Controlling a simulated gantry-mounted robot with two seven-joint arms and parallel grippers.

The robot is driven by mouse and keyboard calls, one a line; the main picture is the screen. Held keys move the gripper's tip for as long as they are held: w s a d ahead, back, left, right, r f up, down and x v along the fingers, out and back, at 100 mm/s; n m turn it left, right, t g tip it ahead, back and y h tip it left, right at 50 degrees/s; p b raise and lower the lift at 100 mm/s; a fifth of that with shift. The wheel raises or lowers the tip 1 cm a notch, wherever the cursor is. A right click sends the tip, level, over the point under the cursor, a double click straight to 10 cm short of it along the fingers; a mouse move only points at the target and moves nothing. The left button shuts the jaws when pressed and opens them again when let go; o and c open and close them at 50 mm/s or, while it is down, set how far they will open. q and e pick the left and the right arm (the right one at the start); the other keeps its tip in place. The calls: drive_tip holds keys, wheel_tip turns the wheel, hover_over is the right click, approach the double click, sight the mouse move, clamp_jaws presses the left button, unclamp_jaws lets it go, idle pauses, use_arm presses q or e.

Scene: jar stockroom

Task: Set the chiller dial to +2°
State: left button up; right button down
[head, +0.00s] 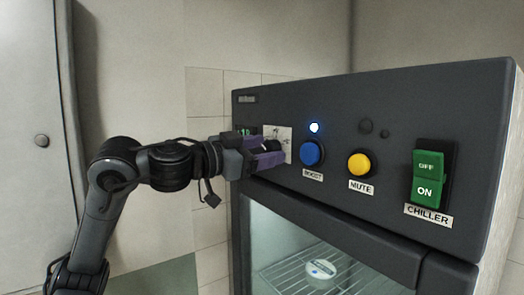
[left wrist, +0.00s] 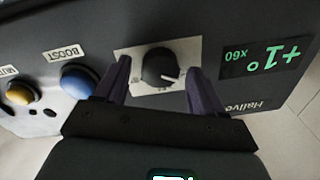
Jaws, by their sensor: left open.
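The chiller dial (left wrist: 160,66) is a round black knob with a white pointer mark on a pale scale plate (left wrist: 190,50). In the left wrist view it sits between the two purple fingers of my left gripper (left wrist: 158,72), with a gap on each side. The gripper is open. In the head view my left gripper (head: 268,157) is at the panel and hides most of the dial; the pale plate (head: 284,133) shows behind it. The green display (left wrist: 267,58) appears upside down in the wrist view and reads +1°, with x60 beside it. My right gripper is not in view.
Below is a glass door (head: 290,235) with a jar (head: 320,270) on a wire shelf.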

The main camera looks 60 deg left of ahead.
use_arm(q)
drive_tip(key=shift+s+d+f+b, duration=0.15)
drive_tip(key=shift+s+b, duration=0.25)
drive_tip(key=shift+s, duration=0.25)
drive_tip(key=s+d+b, duration=0.1)
drive_tip(key=s+b, duration=0.3)
drive_tip(key=s, duration=0.5)
drive_tip(key=shift+s, duration=0.2)
